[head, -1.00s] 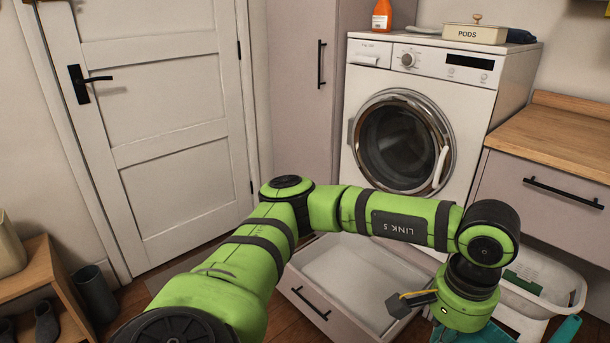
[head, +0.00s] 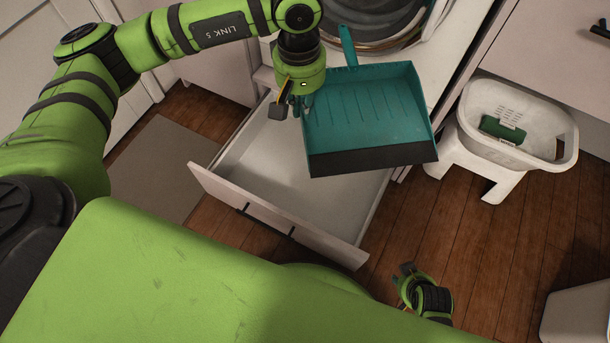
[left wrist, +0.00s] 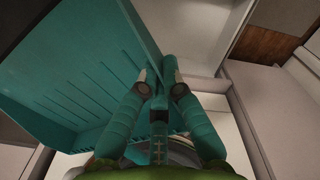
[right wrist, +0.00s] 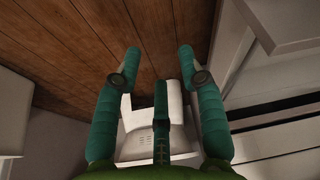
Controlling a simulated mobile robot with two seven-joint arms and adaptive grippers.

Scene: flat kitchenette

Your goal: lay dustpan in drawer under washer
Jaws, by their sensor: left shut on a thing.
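The teal dustpan (head: 365,112), with a dark front lip, is in the air in front of the washer (head: 424,75). It overlaps the right part of the open drawer (head: 262,165) in the head view. Its handle (head: 348,48) points toward the washer. My left gripper (head: 306,103) is shut on the dustpan's left side wall; the left wrist view shows that wall (left wrist: 95,70) running between the fingertips (left wrist: 161,88). The drawer is pulled out beneath the washer, and its visible inside is empty. My right gripper (head: 407,270) is open and empty, low to the right of the drawer front.
A white basket (head: 552,140) holding a green item stands on a white stool (head: 452,160) to the right. A grey mat (head: 165,165) lies left of the drawer. A light bin (head: 575,315) is at the lower right. Wooden floor between is clear.

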